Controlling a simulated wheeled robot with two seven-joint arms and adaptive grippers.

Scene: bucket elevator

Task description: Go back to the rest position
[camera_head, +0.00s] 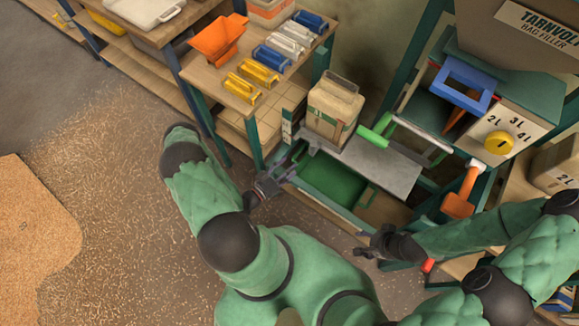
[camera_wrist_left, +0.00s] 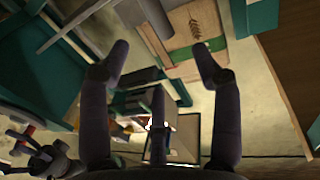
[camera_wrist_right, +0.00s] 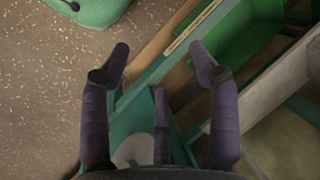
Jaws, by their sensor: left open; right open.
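My left gripper (camera_head: 284,176) is open and empty in the head view. It is beside the left end of the green tray (camera_head: 333,181) under the filler; I cannot tell whether it touches it. In the left wrist view its fingers (camera_wrist_left: 160,52) are spread, with a tan bag beyond them. My right gripper (camera_head: 364,246) is open and low in front of the filler, near the tray's front right. In the right wrist view its fingers (camera_wrist_right: 160,55) are spread with nothing held; a green rail and part of the green tray lie beyond.
A tan bag (camera_head: 333,110) stands upright by the grey plate (camera_head: 380,168) and green handle (camera_head: 374,136). The filler with its yellow dial (camera_head: 498,143) and orange lever (camera_head: 461,195) is at right. A shelf (camera_head: 215,85) holds an orange scoop (camera_head: 217,40). Open floor (camera_head: 100,150) lies left.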

